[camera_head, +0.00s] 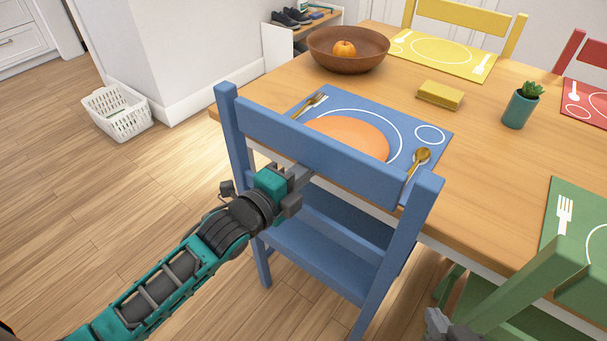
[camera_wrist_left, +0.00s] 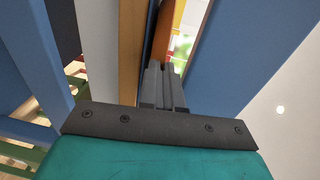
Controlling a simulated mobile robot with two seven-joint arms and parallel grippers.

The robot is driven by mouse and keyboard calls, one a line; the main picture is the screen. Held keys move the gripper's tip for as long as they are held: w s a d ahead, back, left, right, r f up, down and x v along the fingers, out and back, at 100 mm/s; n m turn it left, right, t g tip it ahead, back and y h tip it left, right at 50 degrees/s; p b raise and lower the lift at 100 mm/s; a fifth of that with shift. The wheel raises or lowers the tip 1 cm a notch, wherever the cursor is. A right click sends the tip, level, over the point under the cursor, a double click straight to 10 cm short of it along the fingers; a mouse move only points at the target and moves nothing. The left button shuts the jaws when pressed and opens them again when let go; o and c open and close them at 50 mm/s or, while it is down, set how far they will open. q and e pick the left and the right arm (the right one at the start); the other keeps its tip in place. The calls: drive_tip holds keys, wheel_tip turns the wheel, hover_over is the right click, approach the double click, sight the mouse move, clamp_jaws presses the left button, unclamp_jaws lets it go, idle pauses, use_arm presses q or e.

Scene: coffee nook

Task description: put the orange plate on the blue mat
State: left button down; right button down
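The orange plate (camera_head: 350,132) lies on the blue mat (camera_head: 425,118), overlapping the near part of its white ring outline. The blue chair's backrest hides the plate's near edge. My left gripper (camera_head: 300,178) is at the chair's back, below the top rail and lower than the plate. Its fingers also show in the left wrist view (camera_wrist_left: 162,85), close together with nothing visible between them. It looks shut and apart from the plate. My right gripper (camera_head: 440,325) shows only in part at the bottom edge; its fingertips are unclear.
The blue chair (camera_head: 310,145) stands between my left arm and the table (camera_head: 480,185). A fork (camera_head: 309,105) and a spoon (camera_head: 418,160) flank the plate. A brown bowl (camera_head: 348,60), yellow sponge-like block (camera_head: 440,95) and potted plant (camera_head: 521,105) stand beyond. A green chair (camera_head: 530,285) is at right.

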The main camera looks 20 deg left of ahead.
use_arm(q)
drive_tip(key=shift+s+f, duration=0.1)
drive_tip(key=shift+f, duration=0.15)
drive_tip(key=c, duration=1.6)
unclamp_jaws()
drive_tip(key=shift+f, duration=0.1)
drive_tip(key=shift+s, duration=0.1)
drive_tip(key=p+v, duration=0.2)
drive_tip(key=v, duration=1)
drive_tip(key=s+d+f+n+g+y, duration=0.1)
drive_tip(key=f+n, duration=0.3)
drive_tip(key=n, duration=0.2)
drive_tip(key=s+d+f+n+g+y, duration=0.1)
drive_tip(key=f+n+g, duration=0.1)
drive_tip(key=f+n, duration=0.2)
drive_tip(key=s+d+f+n+g+y, duration=0.1)
drive_tip(key=f+n, duration=0.3)
drive_tip(key=n, duration=0.5)
drive_tip(key=shift+s+g, duration=0.4)
drive_tip(key=shift+g, duration=0.1)
